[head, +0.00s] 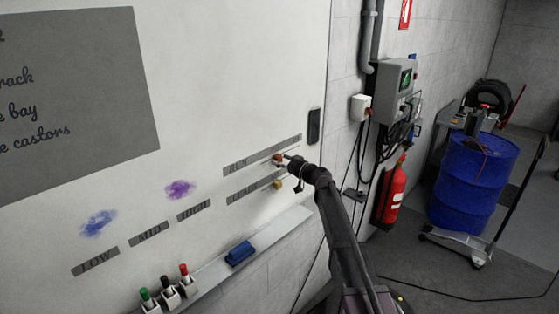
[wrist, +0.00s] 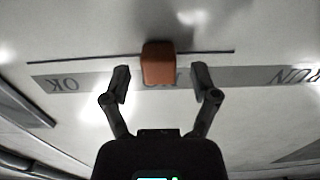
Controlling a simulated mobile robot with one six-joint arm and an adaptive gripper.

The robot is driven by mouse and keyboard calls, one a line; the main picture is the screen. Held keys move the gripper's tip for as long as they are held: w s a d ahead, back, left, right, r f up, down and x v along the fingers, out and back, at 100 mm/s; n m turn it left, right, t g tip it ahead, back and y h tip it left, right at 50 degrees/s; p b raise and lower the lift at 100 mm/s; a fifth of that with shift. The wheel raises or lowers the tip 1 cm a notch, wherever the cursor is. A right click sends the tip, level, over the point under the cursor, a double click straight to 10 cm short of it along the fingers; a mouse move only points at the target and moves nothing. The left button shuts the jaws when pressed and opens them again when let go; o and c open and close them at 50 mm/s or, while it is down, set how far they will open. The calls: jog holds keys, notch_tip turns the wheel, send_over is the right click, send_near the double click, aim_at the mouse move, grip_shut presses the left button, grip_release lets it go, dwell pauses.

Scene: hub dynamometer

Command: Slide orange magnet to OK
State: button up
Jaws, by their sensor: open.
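The orange magnet (head: 277,158) is on the whiteboard at the upper label strip (head: 240,164). In the wrist view the orange magnet (wrist: 158,62) covers part of the strip's middle label. The OK label (wrist: 63,84) is upside down at left in that view, and the RUN label (wrist: 296,75) is at right. My gripper (head: 286,161) is at the board close to the magnet. In the wrist view my gripper (wrist: 160,82) is open, with one finger on each side of the magnet and a visible gap to each.
A yellow magnet (head: 278,184) sits just below, by a lower strip (head: 245,192). A pen ledge (head: 285,226) with a blue eraser (head: 239,253) and several markers runs underneath. A dark device (head: 314,125) is on the board at right.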

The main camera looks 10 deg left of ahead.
aim_at(297, 146)
jog(key=shift+w+a, duration=0.35)
jog(key=shift+a, duration=0.05)
jog(key=shift+c, duration=0.2)
grip_shut()
jog(key=w+d, duration=0.2)
jog(key=w, duration=0.1)
jog(key=w+d, duration=0.6)
jog(key=w, duration=0.1)
jog(key=shift+w, duration=0.1)
jog(key=shift+o, duration=0.2)
grip_release()
